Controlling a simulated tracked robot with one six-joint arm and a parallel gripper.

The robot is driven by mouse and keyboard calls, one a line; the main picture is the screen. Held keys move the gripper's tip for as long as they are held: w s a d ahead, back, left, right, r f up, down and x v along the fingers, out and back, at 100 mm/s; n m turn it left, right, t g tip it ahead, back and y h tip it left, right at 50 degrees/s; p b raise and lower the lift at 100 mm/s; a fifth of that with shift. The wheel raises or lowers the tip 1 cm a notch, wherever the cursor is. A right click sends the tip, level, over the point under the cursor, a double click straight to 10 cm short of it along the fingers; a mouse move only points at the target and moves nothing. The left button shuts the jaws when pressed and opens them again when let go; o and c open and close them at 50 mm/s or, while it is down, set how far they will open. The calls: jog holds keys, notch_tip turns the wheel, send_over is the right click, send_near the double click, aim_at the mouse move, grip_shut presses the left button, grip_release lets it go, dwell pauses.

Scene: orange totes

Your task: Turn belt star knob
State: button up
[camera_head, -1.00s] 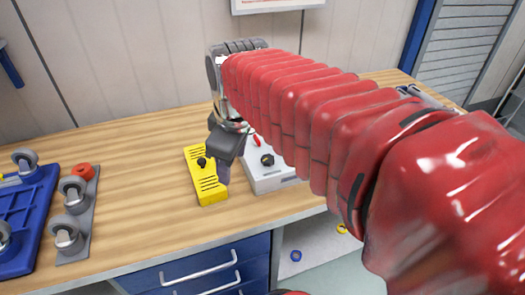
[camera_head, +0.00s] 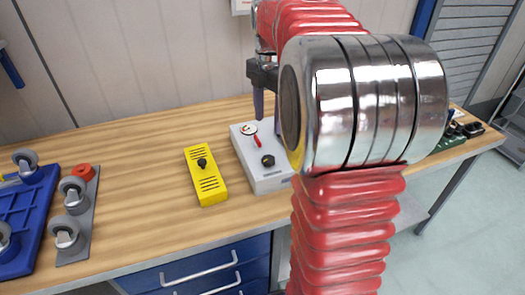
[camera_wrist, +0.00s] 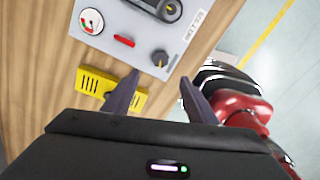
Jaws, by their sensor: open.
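A light grey box (camera_head: 262,178) stands on the wooden bench. It carries a round gauge (camera_wrist: 91,20), a red lever (camera_wrist: 124,41) and a black knob (camera_wrist: 159,58) with a pale pointer mark. The black knob also shows in the head view (camera_head: 267,160). A dark oblong part (camera_wrist: 158,9) on the box is cut off by the wrist view's top edge. My gripper (camera_wrist: 160,77) is open and empty, its fingers pointing toward the box. In the head view my gripper (camera_head: 267,119) is above the back of the box, partly hidden by my arm.
A yellow slotted box (camera_head: 206,180) with a black knob stands left of the grey box. Grey casters (camera_head: 67,232) and a blue tray (camera_head: 25,215) lie at far left. Dark items (camera_head: 465,130) lie at the bench's right end. Bare bench lies left of the yellow box.

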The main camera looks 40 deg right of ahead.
aim_at(268, 158)
jog(key=shift+f, duration=0.1)
dwell(0.3)
notch_tip(268, 158, down, 14)
jog(key=shift+r, duration=0.2)
dwell(0.5)
jog(key=shift+c, duration=0.2)
